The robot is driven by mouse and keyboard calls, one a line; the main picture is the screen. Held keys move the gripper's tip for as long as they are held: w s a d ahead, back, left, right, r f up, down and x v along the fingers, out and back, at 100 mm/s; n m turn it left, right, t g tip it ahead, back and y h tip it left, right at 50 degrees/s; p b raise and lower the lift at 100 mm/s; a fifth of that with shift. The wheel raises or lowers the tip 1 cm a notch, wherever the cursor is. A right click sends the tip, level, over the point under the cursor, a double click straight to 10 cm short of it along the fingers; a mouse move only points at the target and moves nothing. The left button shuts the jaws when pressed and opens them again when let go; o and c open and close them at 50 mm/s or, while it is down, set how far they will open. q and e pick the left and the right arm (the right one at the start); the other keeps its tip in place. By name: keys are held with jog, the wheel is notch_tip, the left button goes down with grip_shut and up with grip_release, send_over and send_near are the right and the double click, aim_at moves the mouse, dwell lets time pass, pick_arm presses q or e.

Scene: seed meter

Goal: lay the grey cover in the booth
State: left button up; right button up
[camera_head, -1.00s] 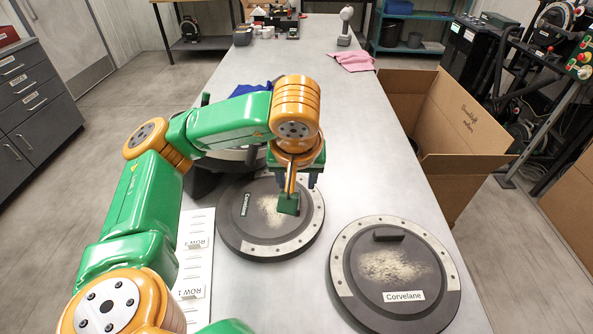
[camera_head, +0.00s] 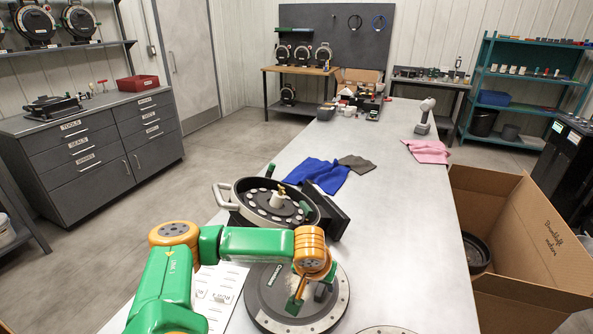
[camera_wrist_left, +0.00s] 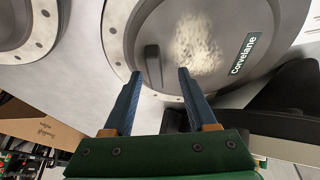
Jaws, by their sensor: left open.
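The grey cover (camera_head: 260,296) is a round dark disc with a pale metal rim, a green Corvelane label and a pale dusty patch. It lies flat on the table at the bottom of the head view. In the left wrist view the same cover (camera_wrist_left: 205,82) shows its short dark bar handle (camera_wrist_left: 153,66). My left gripper (camera_wrist_left: 158,74) is open above it, and the bar appears between the fingertips, nearer one finger. I cannot tell contact. A second round cover shows at the upper left of the wrist view (camera_wrist_left: 20,28). No booth is identifiable. My right gripper is out of view.
An open seed meter housing (camera_head: 228,202) stands just behind the cover. Blue cloth (camera_head: 318,172), a grey cloth (camera_head: 356,163) and a pink cloth (camera_head: 428,151) lie farther back. An open cardboard box (camera_head: 540,230) stands right of the table. The table's middle right is clear.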

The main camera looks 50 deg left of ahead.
pick_arm(q)
jog(key=shift+w+f, duration=0.15)
jog(key=shift+f, duration=0.2)
jog(key=shift+w+d, duration=0.15)
jog(key=shift+d, duration=0.15)
jog(key=shift+a, duration=0.15)
grip_shut()
dwell(0.7)
